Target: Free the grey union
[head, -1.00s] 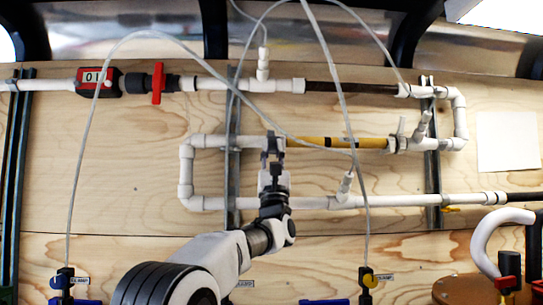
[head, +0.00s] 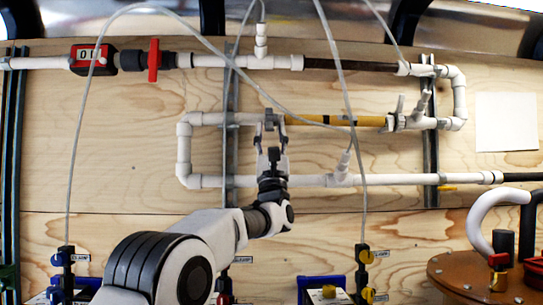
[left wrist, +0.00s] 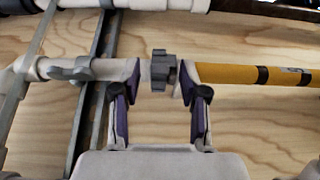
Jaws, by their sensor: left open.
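The grey union (left wrist: 163,71) is a ribbed collar on the middle pipe, between a white pipe length (left wrist: 110,69) on its left and a yellow pipe (left wrist: 235,74) on its right. My left gripper (left wrist: 159,88) is open, with its purple-padded fingers apart on either side of the union. The right finger is close to the union; the left one is farther off, by the white pipe. Contact cannot be told. In the head view, my left gripper (head: 270,124) reaches up to the pipe and largely hides the union. My right gripper is not in view.
Thin clear hoses (head: 343,100) hang in front of the pipes. A metal rail (head: 231,150) runs upright left of the gripper. A red-handled valve (head: 154,60) and red meter (head: 93,59) sit on the upper pipe. Bare wood (head: 110,150) lies at left.

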